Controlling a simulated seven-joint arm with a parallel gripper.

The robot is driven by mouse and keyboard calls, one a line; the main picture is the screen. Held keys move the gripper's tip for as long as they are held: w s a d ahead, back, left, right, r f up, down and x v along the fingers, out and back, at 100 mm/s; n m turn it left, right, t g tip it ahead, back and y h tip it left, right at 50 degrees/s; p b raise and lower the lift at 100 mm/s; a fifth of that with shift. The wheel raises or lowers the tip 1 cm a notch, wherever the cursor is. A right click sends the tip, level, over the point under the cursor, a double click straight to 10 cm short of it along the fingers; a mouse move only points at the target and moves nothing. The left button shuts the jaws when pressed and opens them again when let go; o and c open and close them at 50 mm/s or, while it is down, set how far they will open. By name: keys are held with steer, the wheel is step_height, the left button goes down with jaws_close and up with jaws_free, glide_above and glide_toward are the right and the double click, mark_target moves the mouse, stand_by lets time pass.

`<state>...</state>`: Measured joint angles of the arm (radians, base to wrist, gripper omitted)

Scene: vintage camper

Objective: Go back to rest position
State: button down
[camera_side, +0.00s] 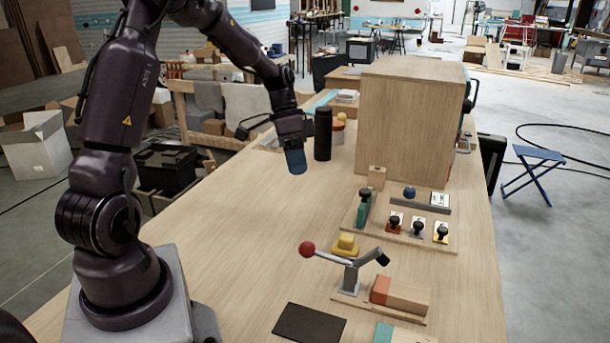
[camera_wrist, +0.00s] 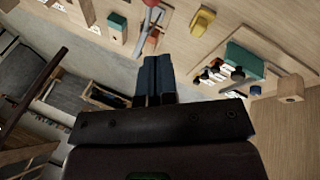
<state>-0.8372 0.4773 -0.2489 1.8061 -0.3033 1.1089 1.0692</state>
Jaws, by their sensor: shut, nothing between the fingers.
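My gripper (camera_side: 296,162) hangs above the wooden table (camera_side: 235,220), pointing down, left of the large wooden box. Its blue fingers are together with nothing between them. In the wrist view the closed fingers (camera_wrist: 158,75) show at the middle. My gripper appears apart from the table and from every object on it.
A black cylinder (camera_side: 323,133) stands close to the right of my gripper. A switch board (camera_side: 405,235), a red-knobbed lever (camera_side: 308,249), a yellow block (camera_side: 345,244) and a dark mat (camera_side: 309,323) lie nearer. The table's middle left is clear.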

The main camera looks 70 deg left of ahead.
steer(key=s+d+r+n+t+y, duration=0.3)
steer(key=s+d+r+t+y, duration=0.2)
steer(key=s+d+r, duration=0.8)
steer(key=d, duration=0.4)
steer(key=shift+s+r, duration=0.15)
steer(key=shift+s, duration=0.25)
